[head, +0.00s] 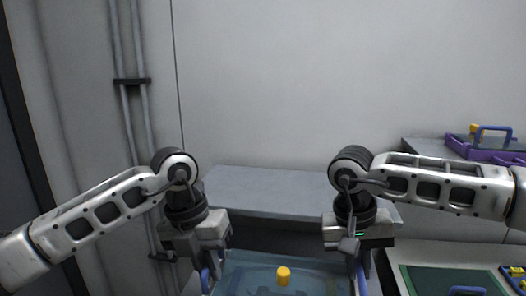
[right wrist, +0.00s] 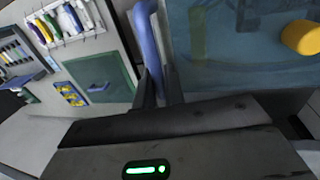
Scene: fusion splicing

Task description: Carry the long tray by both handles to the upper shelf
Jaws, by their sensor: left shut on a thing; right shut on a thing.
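The long tray (head: 248,275) is blue-grey and sits low in the head view, cut off by the bottom edge. A yellow cylinder (head: 283,276) stands in it. My left gripper (head: 208,274) is shut on the blue handle at the tray's left end. My right gripper (head: 359,272) is shut on the right blue handle, which the right wrist view shows between the fingers (right wrist: 148,45). The tray floor (right wrist: 225,62) and cylinder (right wrist: 302,37) also show there. The grey upper shelf (head: 270,183) lies behind the tray. Whether anything supports the tray is hidden.
The shelf top between my arms looks bare. A purple tray (head: 480,151) with a blue handle stands on a grey surface at the right. A bench with a green mat (head: 425,280) lies at lower right; the right wrist view shows several coloured tools (right wrist: 68,18) there.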

